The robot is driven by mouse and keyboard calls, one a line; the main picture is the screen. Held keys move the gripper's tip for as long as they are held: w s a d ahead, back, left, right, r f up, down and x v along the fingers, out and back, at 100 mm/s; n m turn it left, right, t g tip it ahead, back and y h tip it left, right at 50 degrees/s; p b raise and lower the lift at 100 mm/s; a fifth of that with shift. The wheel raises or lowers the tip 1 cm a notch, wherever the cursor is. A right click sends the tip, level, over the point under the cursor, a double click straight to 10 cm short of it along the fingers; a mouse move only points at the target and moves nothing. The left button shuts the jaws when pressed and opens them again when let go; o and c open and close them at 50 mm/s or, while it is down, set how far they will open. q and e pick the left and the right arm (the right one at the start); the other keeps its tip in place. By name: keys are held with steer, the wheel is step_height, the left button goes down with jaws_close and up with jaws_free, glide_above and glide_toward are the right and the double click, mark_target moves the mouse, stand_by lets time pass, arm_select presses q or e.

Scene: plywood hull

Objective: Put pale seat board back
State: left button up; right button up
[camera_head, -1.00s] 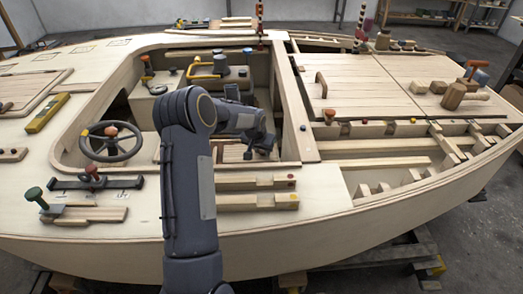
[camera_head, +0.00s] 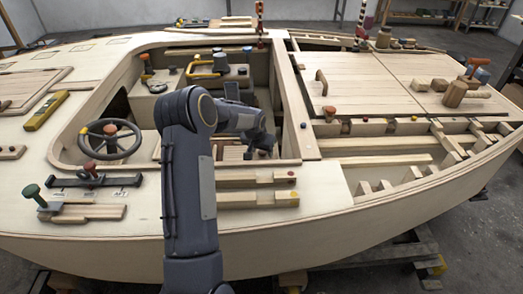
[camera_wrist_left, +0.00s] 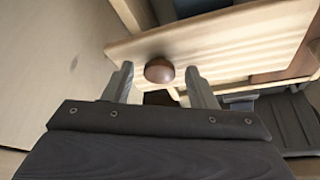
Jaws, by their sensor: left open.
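In the left wrist view a pale board (camera_wrist_left: 235,42) with visible wood grain crosses the upper part, tilted in the picture. A round brown knob (camera_wrist_left: 159,70) shows at its near edge. My left gripper (camera_wrist_left: 160,76) is open, with one finger on each side of the knob. I cannot tell whether the fingers touch it. In the head view my left gripper (camera_head: 262,143) is down inside the cockpit opening, and my forearm hides part of what lies below. I cannot make out the board clearly there. My right gripper is not in view.
The cockpit coaming (camera_head: 310,110) rises close to the right of my gripper. A steering wheel (camera_head: 110,140) stands at the cockpit's left. Notched beams (camera_head: 245,200) lie on the near deck. A hatch with a handle (camera_head: 365,85) is at the right.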

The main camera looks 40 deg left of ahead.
arm_select(q)
steer(key=shift+r, duration=0.1)
steer(key=shift+r+p, duration=0.35)
steer(key=p+v, duration=0.1)
steer(key=v, duration=1.1)
steer(key=shift+r+p, duration=0.2)
steer(key=shift+p, duration=0.1)
